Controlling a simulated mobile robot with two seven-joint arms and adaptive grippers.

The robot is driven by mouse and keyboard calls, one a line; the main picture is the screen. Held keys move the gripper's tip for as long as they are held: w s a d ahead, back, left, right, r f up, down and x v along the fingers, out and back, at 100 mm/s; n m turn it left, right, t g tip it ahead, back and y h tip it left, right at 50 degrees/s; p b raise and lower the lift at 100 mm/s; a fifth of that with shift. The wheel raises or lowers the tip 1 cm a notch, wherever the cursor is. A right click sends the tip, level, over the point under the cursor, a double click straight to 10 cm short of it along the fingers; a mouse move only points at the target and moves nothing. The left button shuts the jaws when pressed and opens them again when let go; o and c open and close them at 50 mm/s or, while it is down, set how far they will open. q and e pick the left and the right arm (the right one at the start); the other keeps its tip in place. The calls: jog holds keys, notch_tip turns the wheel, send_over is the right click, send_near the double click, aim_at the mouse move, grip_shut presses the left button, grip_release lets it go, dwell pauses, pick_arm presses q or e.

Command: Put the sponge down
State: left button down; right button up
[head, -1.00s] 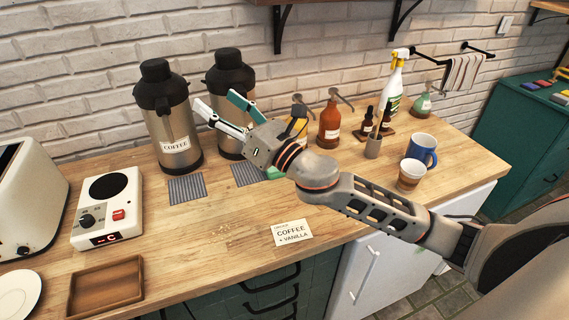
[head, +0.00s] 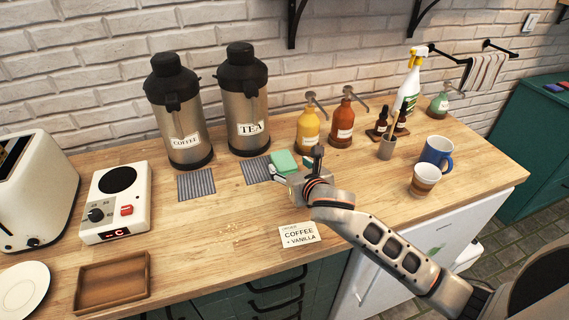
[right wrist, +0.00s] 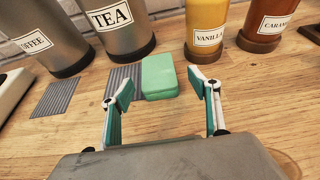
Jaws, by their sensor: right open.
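The sponge (head: 286,161) is a flat green block lying on the wooden counter, just right of the grey mat before the tea dispenser. It also shows in the right wrist view (right wrist: 159,77). My right gripper (head: 295,166) is low over the counter on the near side of the sponge. In the right wrist view its fingers (right wrist: 162,90) are spread wide and empty, with the sponge just beyond the tips, closer to the left finger. My left gripper is not in view.
Coffee (head: 183,125) and tea (head: 246,110) dispensers stand behind two grey mats. Yellow (head: 307,128) and brown (head: 341,125) pump bottles stand behind the gripper. A blue mug (head: 436,153) and a paper cup (head: 424,181) are at right. Crumbs lie on the clear counter at front left.

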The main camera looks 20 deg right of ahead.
aim_at(286, 165)
jog(key=x, duration=0.5)
jog(key=shift+a+f, duration=0.15)
jog(key=shift+a, duration=0.05)
jog(key=c, duration=0.8)
